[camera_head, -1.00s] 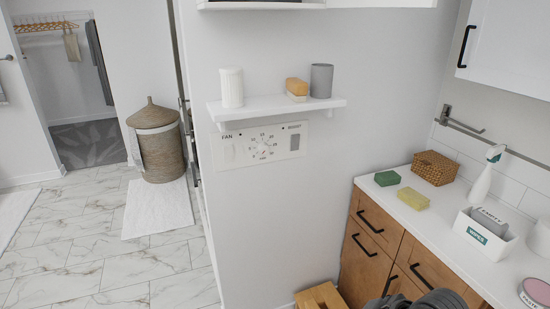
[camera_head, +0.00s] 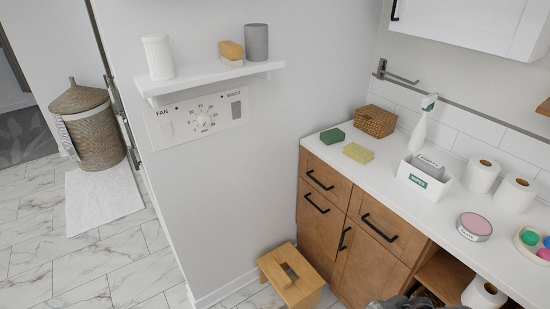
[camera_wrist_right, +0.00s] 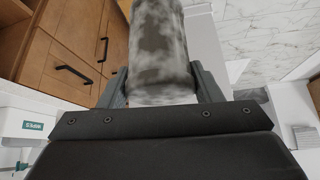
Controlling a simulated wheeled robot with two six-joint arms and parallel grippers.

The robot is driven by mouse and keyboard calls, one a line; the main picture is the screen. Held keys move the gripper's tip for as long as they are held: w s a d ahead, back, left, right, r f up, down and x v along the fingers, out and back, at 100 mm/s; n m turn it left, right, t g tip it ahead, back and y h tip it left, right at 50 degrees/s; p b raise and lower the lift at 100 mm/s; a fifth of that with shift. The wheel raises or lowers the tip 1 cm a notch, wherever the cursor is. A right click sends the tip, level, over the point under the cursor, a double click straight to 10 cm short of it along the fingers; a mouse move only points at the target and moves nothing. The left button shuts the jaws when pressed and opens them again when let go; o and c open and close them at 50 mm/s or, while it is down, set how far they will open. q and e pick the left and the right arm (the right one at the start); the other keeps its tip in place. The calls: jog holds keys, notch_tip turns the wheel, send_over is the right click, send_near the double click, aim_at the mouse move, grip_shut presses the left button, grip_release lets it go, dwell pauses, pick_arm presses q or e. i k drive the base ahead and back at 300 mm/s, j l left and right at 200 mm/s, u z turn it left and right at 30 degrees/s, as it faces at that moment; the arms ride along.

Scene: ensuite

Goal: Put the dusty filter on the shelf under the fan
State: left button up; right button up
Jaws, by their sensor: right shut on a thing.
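The dusty filter (camera_wrist_right: 158,45), a grey-white mottled cylinder, is between the two fingers of my right gripper (camera_wrist_right: 161,82) in the right wrist view. The gripper is shut on its near end; its far end runs out of the picture top. In the head view only a dark bit of my right arm or gripper shows at the bottom edge, below the counter. The white wall shelf (camera_head: 200,80) is above a panel marked FAN (camera_head: 200,118). It bears a white ribbed cup (camera_head: 158,57), an orange-and-cream block (camera_head: 231,53) and a grey cylinder (camera_head: 256,42). My left gripper is out of view.
A wooden step stool (camera_head: 290,279) stands on the floor beside the wooden cabinet (camera_head: 335,205). The counter holds sponges, a wicker box (camera_head: 375,121), a spray bottle, a wipes box and rolls. The shelf has bare room between cup and block.

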aim_at(195, 74)
jog(key=i+j+z, duration=0.15)
jog(key=j, duration=0.2)
jog(key=i+j+z, duration=0.15)
jog(key=j, duration=0.2)
jog(key=i+j+z, duration=0.15)
jog(key=j, duration=0.2)
jog(key=j+z, duration=0.15)
jog(key=j, duration=0.25)
jog(key=i+j+z, duration=0.15)
jog(key=j, duration=0.25)
jog(key=i+j, duration=0.1)
jog(key=j, duration=0.5)
jog(key=i+j, duration=0.1)
jog(key=j, duration=0.5)
jog(key=i+j, duration=0.1)
jog(key=j, duration=0.5)
